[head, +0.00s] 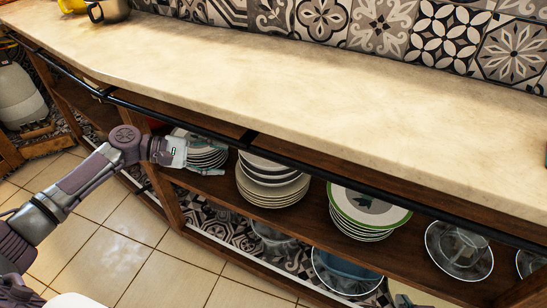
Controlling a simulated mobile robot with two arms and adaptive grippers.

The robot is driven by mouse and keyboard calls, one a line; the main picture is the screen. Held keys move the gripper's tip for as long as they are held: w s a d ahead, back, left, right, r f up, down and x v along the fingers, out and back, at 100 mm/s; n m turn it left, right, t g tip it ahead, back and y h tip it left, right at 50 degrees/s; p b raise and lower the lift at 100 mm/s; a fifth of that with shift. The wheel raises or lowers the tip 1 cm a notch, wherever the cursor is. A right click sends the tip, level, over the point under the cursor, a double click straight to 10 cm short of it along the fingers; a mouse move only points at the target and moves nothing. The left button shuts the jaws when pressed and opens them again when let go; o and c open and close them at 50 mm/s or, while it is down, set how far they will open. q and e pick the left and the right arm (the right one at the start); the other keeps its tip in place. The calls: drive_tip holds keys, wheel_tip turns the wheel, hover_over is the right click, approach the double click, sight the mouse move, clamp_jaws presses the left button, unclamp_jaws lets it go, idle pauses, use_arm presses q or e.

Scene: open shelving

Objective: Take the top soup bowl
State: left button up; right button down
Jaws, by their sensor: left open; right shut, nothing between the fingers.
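My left gripper (186,158) reaches in from the left at the front of the upper open shelf. It is open, with its fingers at a stack of pale bowls or plates (212,156) and partly covering it. I cannot tell whether the fingers touch the stack. Another stack of white dishes (272,180) stands to the right, with deeper-looking pieces on top and plates below; the counter edge and rail hide part of its top. I cannot tell for sure which piece is the top soup bowl.
The counter (300,85) overhangs the shelf, with a black rail (225,136) along its front. Green-rimmed plates (362,212) and glass dishes (458,250) stand further right. A blue dish (345,275) is on the lower shelf. The tiled floor (110,245) in front is clear.

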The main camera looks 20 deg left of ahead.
use_arm(q)
drive_tip(key=b, duration=0.1)
approach(269, 165)
drive_tip(key=x, duration=0.5)
drive_tip(key=b+x, duration=0.1)
drive_tip(key=x, duration=0.4)
drive_tip(key=shift+f, duration=0.1)
clamp_jaws()
use_arm(e)
drive_tip(key=w+a+r+t+y, duration=0.2)
drive_tip(key=w+r+t, duration=0.4)
drive_tip(key=r, duration=0.3)
drive_tip(key=shift+a+r+t, duration=0.15)
drive_tip(key=shift+a+t, duration=0.35)
drive_tip(key=shift+a, duration=0.05)
drive_tip(key=shift+w, duration=0.1)
